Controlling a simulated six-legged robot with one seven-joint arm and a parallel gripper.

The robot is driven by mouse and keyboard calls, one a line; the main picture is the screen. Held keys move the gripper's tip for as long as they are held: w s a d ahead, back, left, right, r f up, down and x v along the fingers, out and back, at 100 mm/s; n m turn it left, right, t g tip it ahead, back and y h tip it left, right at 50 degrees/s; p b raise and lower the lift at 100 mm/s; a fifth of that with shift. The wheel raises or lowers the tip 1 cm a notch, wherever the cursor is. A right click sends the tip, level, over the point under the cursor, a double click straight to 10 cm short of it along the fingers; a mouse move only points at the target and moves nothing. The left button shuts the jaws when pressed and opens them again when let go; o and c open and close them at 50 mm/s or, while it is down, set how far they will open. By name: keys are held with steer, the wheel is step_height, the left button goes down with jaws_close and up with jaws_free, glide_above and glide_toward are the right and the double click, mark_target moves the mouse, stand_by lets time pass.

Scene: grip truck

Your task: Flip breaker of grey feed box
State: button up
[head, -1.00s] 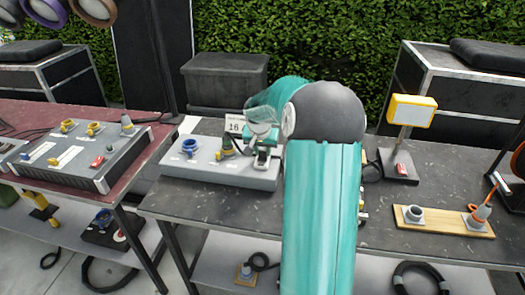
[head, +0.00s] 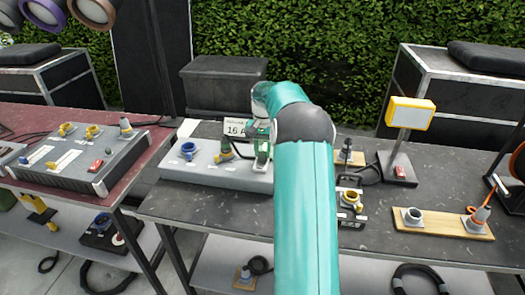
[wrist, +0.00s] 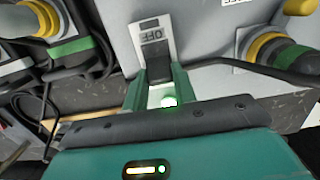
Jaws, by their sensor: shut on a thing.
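The grey feed box (head: 205,172) sits on the dark table, with a blue socket (head: 188,149) and a plugged yellow connector (head: 225,150) on top. Its breaker (wrist: 158,66) shows in the wrist view as a dark lever on a white plate marked OFF. My gripper (head: 262,152) is over the right end of the box. In the wrist view its green fingers (wrist: 155,92) are shut on the breaker lever. The lever's far end is partly hidden between the fingers.
A "16 A" card (head: 236,128) stands behind the box. A black cable (wrist: 275,70) runs from the yellow connector past my gripper. A small box with a yellow socket (head: 351,200) stands to the right.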

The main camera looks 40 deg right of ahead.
steer(key=o, duration=1)
step_height(320, 180, up, 14)
steer(key=d, duration=0.1)
steer(key=shift+w+f, duration=0.15)
steer(key=shift+w, duration=0.25)
steer(key=s+a+r+n+t+h, duration=0.1)
steer(key=s+a+r+n, duration=0.3)
steer(key=a, duration=0.8)
steer(key=s+a+r+n+t+h, duration=0.1)
steer(key=s+a+r+t, duration=0.3)
steer(key=a, duration=0.8)
steer(key=s+a+f+n, duration=0.2)
steer(key=s+a+f, duration=0.1)
steer(key=s+a, duration=0.4)
steer(key=s+a+f+n+t+y, duration=0.1)
steer(key=s+a+f+n, duration=0.2)
steer(key=s+a, duration=0.5)
steer(key=s+f, duration=0.1)
steer(key=s, duration=0.2)
steer(key=shift+s, duration=0.2)
